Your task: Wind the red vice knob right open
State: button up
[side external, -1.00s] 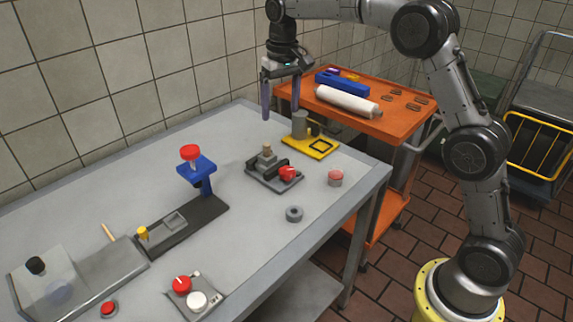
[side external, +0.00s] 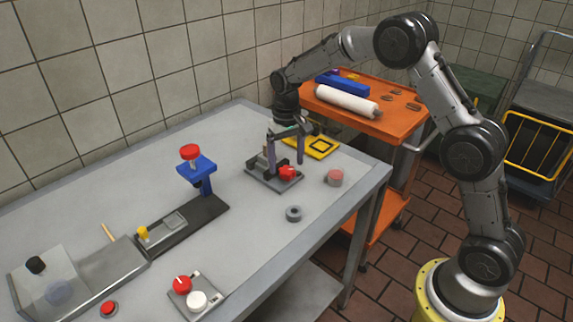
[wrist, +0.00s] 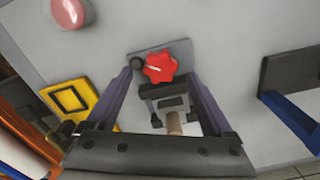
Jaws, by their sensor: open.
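The red vice knob (side external: 287,173) is on the front of the small dark vice (side external: 262,181) on the grey table. In the wrist view the knob (wrist: 159,68) is a lobed red disc with a pale mark, ahead of and between my fingertips. The vice body (wrist: 168,98) lies behind it, with a tan peg-like piece (wrist: 174,123) at the vice. My gripper (side external: 285,162) is low over the vice, its fingers spread on either side. In the wrist view my gripper (wrist: 160,84) is open; I cannot tell if either finger touches the vice.
A yellow plate with a black square (side external: 320,147) lies behind the vice. A red button (side external: 335,176) and a grey ring (side external: 293,214) are near the front edge. A blue stand with a red top (side external: 197,170) is to the left. An orange cart (side external: 395,122) stands behind.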

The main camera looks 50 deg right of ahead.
jog(key=shift+f, duration=0.85)
jog(key=shift+c, duration=0.2)
jog(key=c, duration=1.3)
jog(key=shift+n, duration=0.4)
jog(key=n, duration=0.5)
jog(key=shift+a+n, duration=0.15)
jog(key=shift+n, duration=0.25)
jog(key=o, duration=1.3)
